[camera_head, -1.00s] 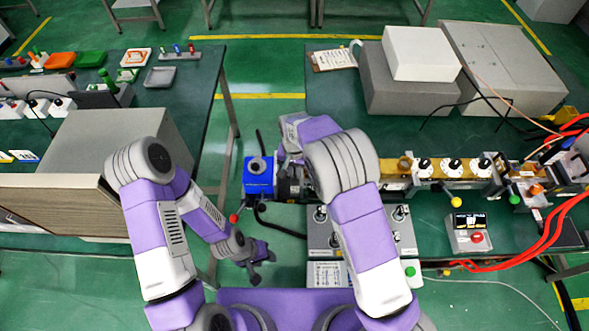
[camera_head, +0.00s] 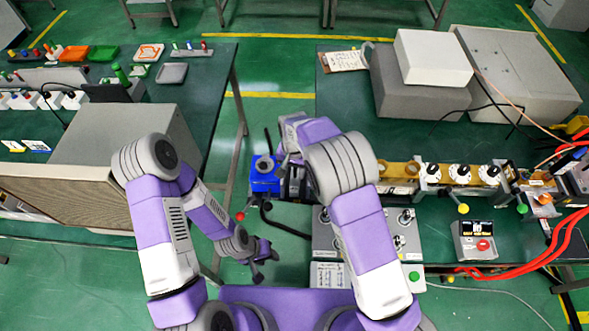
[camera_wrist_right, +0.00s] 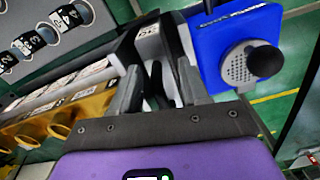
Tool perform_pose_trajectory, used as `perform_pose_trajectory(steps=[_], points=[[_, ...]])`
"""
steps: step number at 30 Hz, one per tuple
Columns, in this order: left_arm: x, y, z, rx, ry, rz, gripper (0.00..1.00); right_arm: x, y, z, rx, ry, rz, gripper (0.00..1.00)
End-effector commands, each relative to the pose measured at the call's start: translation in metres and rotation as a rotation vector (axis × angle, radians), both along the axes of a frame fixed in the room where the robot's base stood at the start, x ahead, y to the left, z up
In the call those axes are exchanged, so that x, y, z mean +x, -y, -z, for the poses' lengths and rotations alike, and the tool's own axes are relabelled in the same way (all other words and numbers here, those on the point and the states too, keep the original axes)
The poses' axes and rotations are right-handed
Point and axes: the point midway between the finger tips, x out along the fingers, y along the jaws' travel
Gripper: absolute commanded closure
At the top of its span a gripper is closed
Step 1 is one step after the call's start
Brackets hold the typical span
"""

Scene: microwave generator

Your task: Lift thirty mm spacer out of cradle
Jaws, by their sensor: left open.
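I cannot pick out the thirty mm spacer or its cradle with certainty. In the head view my left gripper (camera_head: 262,262) hangs low over the floor between the tables, open and empty. My right gripper is mostly hidden behind its own arm in that view, near the blue block (camera_head: 263,176) at the left end of the brass waveguide line (camera_head: 398,170). In the right wrist view my right gripper (camera_wrist_right: 160,85) has its grey fingers apart, with a dark part between or behind them; contact is unclear. The blue block (camera_wrist_right: 235,45) lies right of the fingers.
Dials (camera_head: 461,173) sit along the waveguide line. A grey panel (camera_head: 365,232) and a meter box (camera_head: 479,241) stand in front. White and grey boxes (camera_head: 433,57) stand behind. A cabinet (camera_head: 90,190) and small trays (camera_head: 104,53) are on the left table.

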Motion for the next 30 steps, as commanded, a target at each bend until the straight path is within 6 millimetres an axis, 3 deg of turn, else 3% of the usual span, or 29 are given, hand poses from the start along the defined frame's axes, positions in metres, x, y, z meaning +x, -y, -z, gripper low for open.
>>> perform_pose_trajectory(steps=[10, 21, 30], points=[[0.0, 0.0, 0.0, 0.0, 0.0, 0.0, 0.57, 0.0, 0.0, -0.004, 0.0, 0.001, 0.0, 0.52], [0.0, 0.0, -0.004, 0.0, 0.0, 0.0, 0.57, 0.001, 0.0, -0.061, 0.002, 0.004, 0.0, 0.52], [0.0, 0.0, -0.005, 0.0, 0.0, 0.0, 0.57, 0.0, 0.0, -0.076, -0.001, 0.0, 0.0, 0.52]])
